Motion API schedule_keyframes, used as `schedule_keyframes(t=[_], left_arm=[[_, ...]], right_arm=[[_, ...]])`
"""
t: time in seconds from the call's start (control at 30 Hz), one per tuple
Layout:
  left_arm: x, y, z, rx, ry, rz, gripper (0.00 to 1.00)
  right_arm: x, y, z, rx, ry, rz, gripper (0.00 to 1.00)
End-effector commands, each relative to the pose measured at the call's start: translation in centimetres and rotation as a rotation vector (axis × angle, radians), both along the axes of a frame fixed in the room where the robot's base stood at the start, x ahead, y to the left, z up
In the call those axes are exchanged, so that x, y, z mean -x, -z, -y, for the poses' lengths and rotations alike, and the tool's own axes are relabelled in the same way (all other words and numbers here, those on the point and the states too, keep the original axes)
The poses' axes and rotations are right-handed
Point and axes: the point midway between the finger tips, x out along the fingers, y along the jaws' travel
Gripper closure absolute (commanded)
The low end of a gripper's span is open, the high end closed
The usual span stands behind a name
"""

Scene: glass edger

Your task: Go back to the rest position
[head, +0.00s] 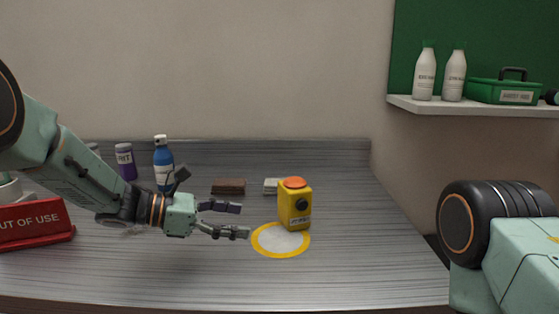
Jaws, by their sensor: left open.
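My left arm comes in from the left over the metal bench (340,270). Its gripper (246,220) is open and empty, with its fingers pointing right. The box stands upright at the back edge of a yellow-ringed pale disc (281,240). My right arm shows only as a dark joint and a pale green link at the lower right. Its gripper is outside the picture.
A red "OUT OF USE" sign (32,225) stands at the left. Behind my left arm are a blue spray can (163,160), a purple jar (125,162), a brown block (229,187) and a pale block (270,186). A shelf (470,107) holds white bottles and a green box. The bench's right front is clear.

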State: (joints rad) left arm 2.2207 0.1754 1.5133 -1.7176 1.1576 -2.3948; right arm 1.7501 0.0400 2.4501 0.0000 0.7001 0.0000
Motion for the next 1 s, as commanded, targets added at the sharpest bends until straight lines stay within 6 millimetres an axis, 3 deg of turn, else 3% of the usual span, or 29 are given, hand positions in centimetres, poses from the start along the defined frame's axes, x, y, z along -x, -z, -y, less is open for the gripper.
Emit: schedule_keyframes(t=[0.1,0.87,1.0], left_arm=[[0.4,-0.5,-1.1,0.001,0.0,0.0,0.25],[0.3,-0.3,-0.9,0.0,0.001,0.0,0.25],[-0.1,0.3,0.3,-0.004,0.005,-0.001,0.25]], right_arm=[[0.0,-0.4,0.0,0.0,0.0,0.0,0.25],[0.0,-0.2,0.0,0.0,0.0,0.0,0.25],[0.0,0.2,0.0,0.0,0.0,0.0,0.25]])
